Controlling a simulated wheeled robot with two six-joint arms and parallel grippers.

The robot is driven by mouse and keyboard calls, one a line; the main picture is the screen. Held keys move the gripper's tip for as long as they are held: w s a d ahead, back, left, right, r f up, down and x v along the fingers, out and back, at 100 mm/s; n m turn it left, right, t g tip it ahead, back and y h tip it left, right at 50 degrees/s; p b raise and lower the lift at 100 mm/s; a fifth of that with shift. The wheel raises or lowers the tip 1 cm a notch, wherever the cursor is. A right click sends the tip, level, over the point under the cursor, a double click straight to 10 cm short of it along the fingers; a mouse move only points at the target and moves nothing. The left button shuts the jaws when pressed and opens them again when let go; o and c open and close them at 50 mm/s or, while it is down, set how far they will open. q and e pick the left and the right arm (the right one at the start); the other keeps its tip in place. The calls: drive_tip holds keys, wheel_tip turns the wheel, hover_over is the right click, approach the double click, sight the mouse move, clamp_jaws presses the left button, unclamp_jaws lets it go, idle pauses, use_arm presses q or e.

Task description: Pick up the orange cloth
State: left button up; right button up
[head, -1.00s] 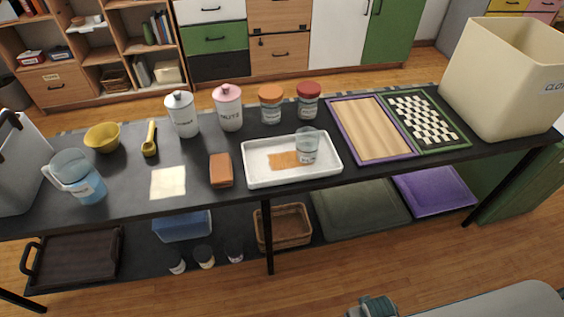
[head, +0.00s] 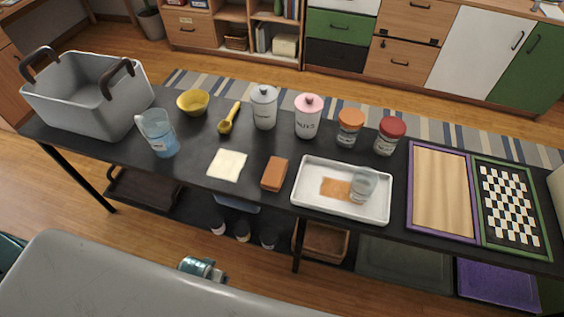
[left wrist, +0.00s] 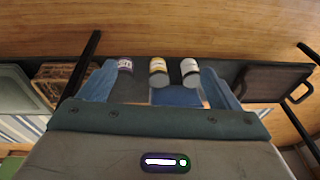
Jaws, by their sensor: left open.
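A flat orange patch that looks like the orange cloth (head: 335,188) lies in the white tray (head: 310,205) on the dark table. A clear glass (head: 364,183) stands in the tray at its right side and seems to overlap its edge; I cannot tell whether it rests on it. My left gripper (left wrist: 158,90) shows in the left wrist view, with its blue fingers apart and nothing between them, facing the lower shelf. The cloth is not in that view. My right gripper is not in view.
Left of the tray are an orange-brown block (head: 274,173), a cream square (head: 227,165) and a jug (head: 158,133). Several jars stand behind, including a red-lidded one (head: 389,136). A framed wood board (head: 441,190) is right. Below, a blue bin (left wrist: 178,97) and jars occupy the shelf.

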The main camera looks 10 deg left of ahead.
use_arm(q)
drive_tip(key=w+d+r+p, duration=0.1)
drive_tip(key=w+r+p, duration=0.25)
drive_tip(key=r, duration=0.95)
drive_tip(key=w+d+r+p, duration=0.2)
drive_tip(key=w+r+p, duration=0.15)
drive_tip(key=r, duration=0.95)
wheel_tip(320, 180, up, 6)
drive_tip(key=g+p, duration=0.2)
hover_over(274, 171)
drive_tip(key=shift+h, duration=0.4)
wheel_tip(274, 171, down, 5)
drive_tip(key=shift+s+f+p, duration=0.1)
drive_tip(key=shift+s+p, duration=0.05)
drive_tip(key=shift+p, duration=0.25)
drive_tip(key=shift+d+f+p, duration=0.1)
drive_tip(key=shift+f+p, duration=0.25)
drive_tip(key=shift+f, duration=0.1)
wheel_tip(274, 171, down, 3)
drive_tip(key=shift+f+p, duration=0.15)
drive_tip(key=shift+p, duration=0.45)
drive_tip(key=shift+f, duration=0.6)
drive_tip(key=c, duration=1.1)
drive_tip(key=shift+o, duration=0.2)
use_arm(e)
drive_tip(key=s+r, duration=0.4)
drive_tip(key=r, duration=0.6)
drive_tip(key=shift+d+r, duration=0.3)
